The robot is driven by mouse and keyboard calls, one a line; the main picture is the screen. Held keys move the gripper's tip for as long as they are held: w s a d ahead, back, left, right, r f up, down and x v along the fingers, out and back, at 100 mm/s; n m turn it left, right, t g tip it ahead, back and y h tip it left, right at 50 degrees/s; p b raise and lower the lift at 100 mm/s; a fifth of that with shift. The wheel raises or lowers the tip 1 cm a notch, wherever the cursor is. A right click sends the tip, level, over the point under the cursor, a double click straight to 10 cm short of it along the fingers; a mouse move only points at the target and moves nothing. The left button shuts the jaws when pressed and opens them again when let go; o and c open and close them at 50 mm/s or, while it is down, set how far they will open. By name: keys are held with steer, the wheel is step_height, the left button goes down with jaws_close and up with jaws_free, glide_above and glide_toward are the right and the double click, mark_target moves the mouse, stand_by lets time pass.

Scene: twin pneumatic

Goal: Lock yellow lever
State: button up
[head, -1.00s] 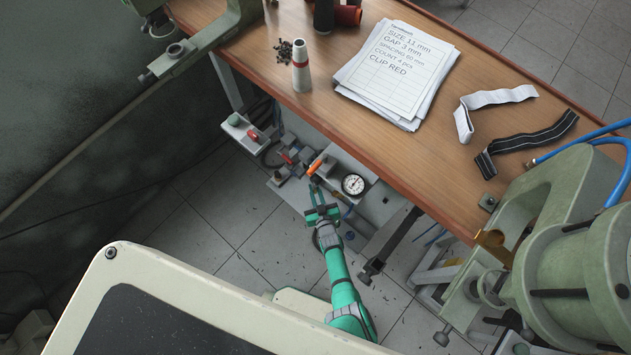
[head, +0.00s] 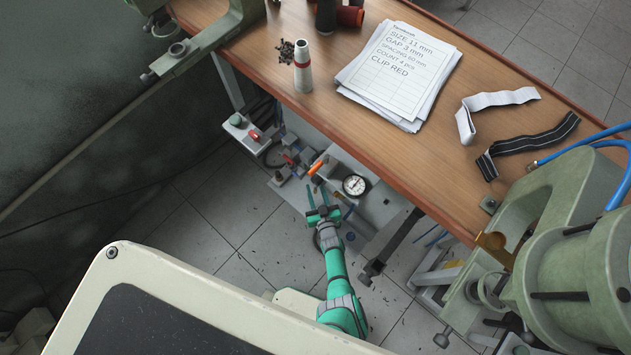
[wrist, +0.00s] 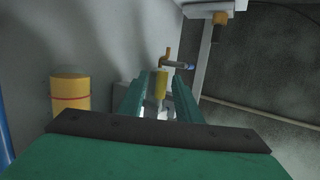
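The lever (head: 316,167) shows orange-yellow in the head view, on the pneumatic unit under the table, just beyond my fingertips. In the wrist view a yellow upright piece (wrist: 161,84) shows between the two green fingers; I take it for the lever, but cannot tell if it is between the tips or beyond them. My gripper (head: 318,191) is open, with both fingers apart and no visible grip on anything. It also shows in the wrist view (wrist: 161,92). The lower part of the lever is hard to make out.
A pressure gauge (head: 354,185) sits right of the lever. Red levers (head: 288,159) and a grey box with a green button (head: 236,120) are to the left. The wooden table (head: 330,115) overhangs the unit. A yellow cylinder (wrist: 70,97) stands left in the wrist view.

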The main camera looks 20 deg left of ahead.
steer(key=shift+s+d, duration=0.1)
steer(key=shift+v, duration=1.2)
steer(key=v, duration=0.8)
steer(key=shift+s, duration=0.1)
